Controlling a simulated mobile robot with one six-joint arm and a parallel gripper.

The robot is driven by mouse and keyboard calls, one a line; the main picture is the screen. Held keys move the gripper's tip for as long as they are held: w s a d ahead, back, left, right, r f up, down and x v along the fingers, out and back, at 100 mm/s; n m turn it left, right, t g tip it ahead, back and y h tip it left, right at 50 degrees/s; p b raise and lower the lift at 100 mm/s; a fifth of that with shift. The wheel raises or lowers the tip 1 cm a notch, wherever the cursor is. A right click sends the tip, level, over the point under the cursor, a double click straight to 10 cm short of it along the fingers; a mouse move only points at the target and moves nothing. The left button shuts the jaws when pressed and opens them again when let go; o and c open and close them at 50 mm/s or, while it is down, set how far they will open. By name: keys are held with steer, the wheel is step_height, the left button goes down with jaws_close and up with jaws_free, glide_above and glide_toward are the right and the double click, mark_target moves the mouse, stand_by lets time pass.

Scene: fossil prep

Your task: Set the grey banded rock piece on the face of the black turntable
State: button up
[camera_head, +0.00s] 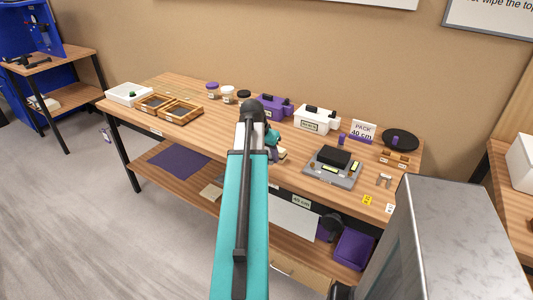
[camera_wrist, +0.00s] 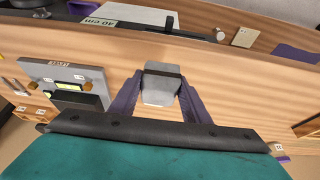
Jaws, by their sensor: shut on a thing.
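The grey banded rock piece (camera_wrist: 163,78) is in the wrist view, a grey block with a dark band across it. My gripper (camera_wrist: 160,92) is shut on it, with a purple finger on each side. The wood tabletop lies beyond it, and I cannot tell how high it is held. In the head view my arm hides most of the gripper, and the rock is not clear. The black turntable (camera_head: 400,138) is a flat round disc at the table's back right, apart from my gripper. Its face looks mostly clear, with something small and purple at its near edge.
A grey scale (camera_head: 331,168) with a black block stands right of my arm. Wooden blocks (camera_head: 394,159) lie before the turntable. Wooden trays (camera_head: 169,107) are at left.

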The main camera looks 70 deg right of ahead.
stand_by(0.6)
steer(key=w+a+r+n+t, duration=0.1)
steer(key=w+a+r+n, duration=0.15)
steer(key=w+a, duration=0.75)
steer(key=w+a+r+n+t, duration=0.15)
steer(key=w+a+n, duration=0.35)
steer(key=w, duration=1)
steer(key=w+a+r+n+t, duration=0.1)
steer(key=w+a+n, duration=0.2)
steer(key=w+a, duration=0.75)
steer(key=w+a+r+n+t+y, duration=0.1)
steer(key=w+a+n, duration=0.1)
steer(key=w+a, duration=0.55)
steer(key=w+a+r+n+t+y, duration=0.1)
steer(key=w+a+r+n, duration=0.2)
steer(key=a, duration=0.8)
steer(key=w+a+n+y, duration=0.1)
steer(key=w+a+n, duration=0.1)
steer(key=a, duration=0.9)
steer(key=w+a+r+n+y, duration=0.1)
steer(key=w+a+n, duration=0.1)
steer(key=a, duration=1)
steer(key=shift+w+a+r+n, duration=0.2)
steer(key=shift+w+r+n, duration=0.1)
steer(key=shift+n, duration=0.45)
steer(key=shift+a, duration=0.1)
